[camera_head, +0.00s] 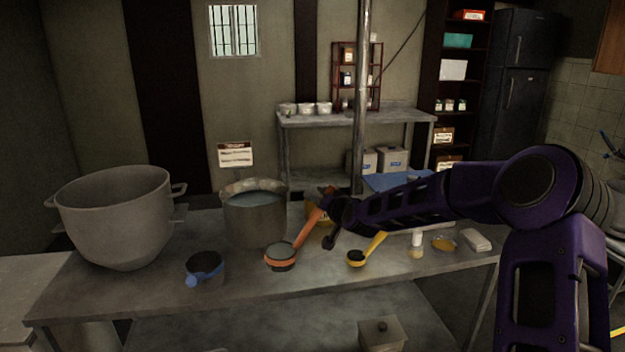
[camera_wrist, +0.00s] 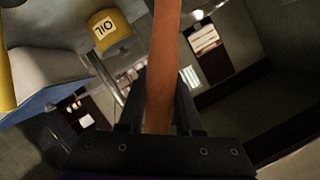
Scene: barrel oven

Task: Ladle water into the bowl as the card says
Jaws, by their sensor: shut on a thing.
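My gripper (camera_head: 333,217) is shut on the handle of an orange ladle (camera_head: 303,233); the handle (camera_wrist: 164,70) runs between the fingers in the wrist view. The ladle's cup is low and left of the gripper, in front of the water pot; its inside looks grey-blue, and I cannot tell if it touches the table. The metal pot (camera_head: 254,228) holds water. The big grey bowl (camera_head: 113,225) stands at the table's left. The recipe card (camera_head: 235,155) is upright behind the pot; its text is too small to read. A blue-handled dark cup (camera_head: 205,269) and a yellow ladle (camera_head: 367,250) rest on the table.
The metal table (camera_head: 180,300) has free room along its front. A small white bottle (camera_head: 416,244), a yellow dish (camera_head: 443,244) and a pale block (camera_head: 477,240) stand at the right. A yellow oil container (camera_wrist: 108,33) shows in the wrist view.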

